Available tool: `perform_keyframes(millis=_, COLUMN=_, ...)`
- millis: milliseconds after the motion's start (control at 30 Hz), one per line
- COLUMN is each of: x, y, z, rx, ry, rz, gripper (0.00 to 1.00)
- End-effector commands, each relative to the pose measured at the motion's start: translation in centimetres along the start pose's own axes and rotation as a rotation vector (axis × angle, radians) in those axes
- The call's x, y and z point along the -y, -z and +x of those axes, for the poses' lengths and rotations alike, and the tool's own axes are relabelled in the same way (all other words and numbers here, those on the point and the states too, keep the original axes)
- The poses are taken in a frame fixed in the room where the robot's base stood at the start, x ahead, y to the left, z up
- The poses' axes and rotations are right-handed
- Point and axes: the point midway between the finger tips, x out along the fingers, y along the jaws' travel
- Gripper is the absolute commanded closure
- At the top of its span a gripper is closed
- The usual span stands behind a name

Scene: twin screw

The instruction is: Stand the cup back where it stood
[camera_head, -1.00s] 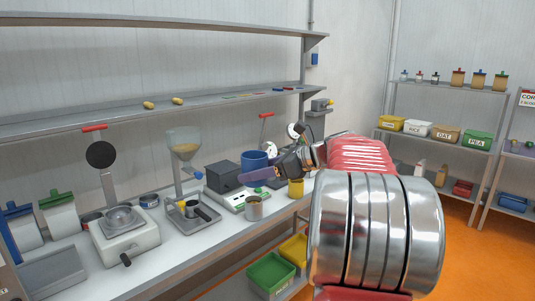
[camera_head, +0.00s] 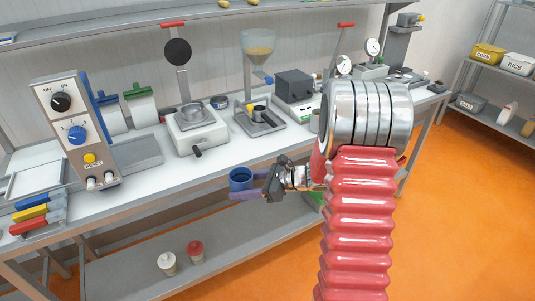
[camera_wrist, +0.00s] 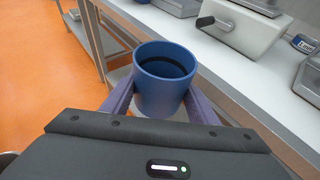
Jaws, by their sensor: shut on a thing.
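The blue cup (camera_head: 240,180) is upright between the purple fingers of my gripper (camera_head: 258,193), which is shut on it. In the head view it is in front of the workbench (camera_head: 150,183), near its front edge. In the wrist view the cup (camera_wrist: 163,78) fills the middle, its open top facing up and its inside dark. The fingers of my gripper (camera_wrist: 165,105) press on both its sides. The cup's underside is hidden.
A control box (camera_head: 72,130) with knobs stands at the bench's left. A press (camera_head: 195,130) with a handle and a funnel stand (camera_head: 258,118) stand further right. Two small jars (camera_head: 167,263) are on the lower shelf. Orange floor lies open in front.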

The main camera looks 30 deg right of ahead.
Motion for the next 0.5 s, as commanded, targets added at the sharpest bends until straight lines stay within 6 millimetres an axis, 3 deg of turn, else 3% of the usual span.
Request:
perform_keyframes(millis=100, x=-3.7, y=2.3, z=3.4, rx=-0.001, ry=-0.049, rz=-0.012, gripper=0.73)
perform_keyframes(millis=233, x=-6.7, y=4.0, z=5.7, rx=-0.001, ry=-0.084, rz=-0.030, gripper=0.73)
perform_keyframes(millis=333, x=-8.0, y=4.8, z=6.6, rx=0.000, ry=-0.099, rz=-0.040, gripper=0.73)
perform_keyframes(millis=500, x=-8.6, y=5.1, z=6.9, rx=0.001, ry=-0.104, rz=-0.045, gripper=0.73)
